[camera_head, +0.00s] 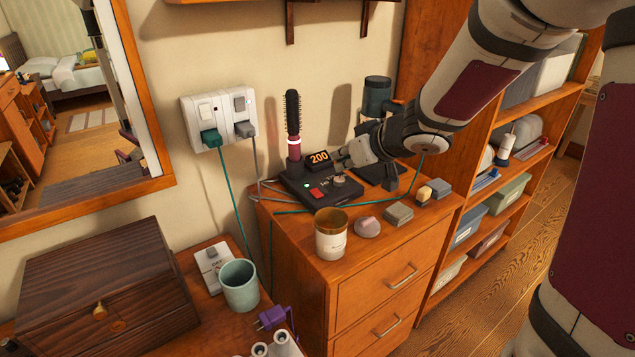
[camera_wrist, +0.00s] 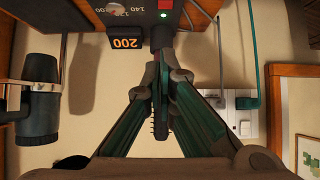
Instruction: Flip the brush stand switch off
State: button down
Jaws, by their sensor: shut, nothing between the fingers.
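The black brush stand (camera_head: 293,187) sits on the wooden drawer cabinet, its orange display (camera_head: 319,157) reading 200. A red switch (camera_head: 316,193) and a small lit green light (camera_head: 306,185) are on its top, with a dial (camera_head: 339,181) to their right. A round brush (camera_head: 293,112) stands upright in it. My gripper (camera_head: 340,158) is shut and empty, just right of the display and above the dial. In the wrist view, my closed fingers (camera_wrist: 159,76) overlap the brush, and the stand (camera_wrist: 85,35) appears upside down, its red switch (camera_wrist: 166,4) at the top edge.
A dark hair dryer (camera_head: 377,98) stands behind my gripper. A wall outlet (camera_head: 219,117) with two plugs and cords is at the left.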

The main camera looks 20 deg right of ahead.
jog(key=b, duration=0.5)
send_over(320, 193)
notch_tip(320, 193, down, 7)
jog(key=shift+r, duration=0.1)
notch_tip(320, 193, down, 2)
jog(key=shift+b, duration=0.9)
jog(key=shift+f+b, duration=0.45)
jog(key=shift+f, duration=0.25)
jog(key=shift+w+f, duration=0.2)
jog(key=shift+s+p, duration=0.15)
jog(key=shift+p, duration=0.15)
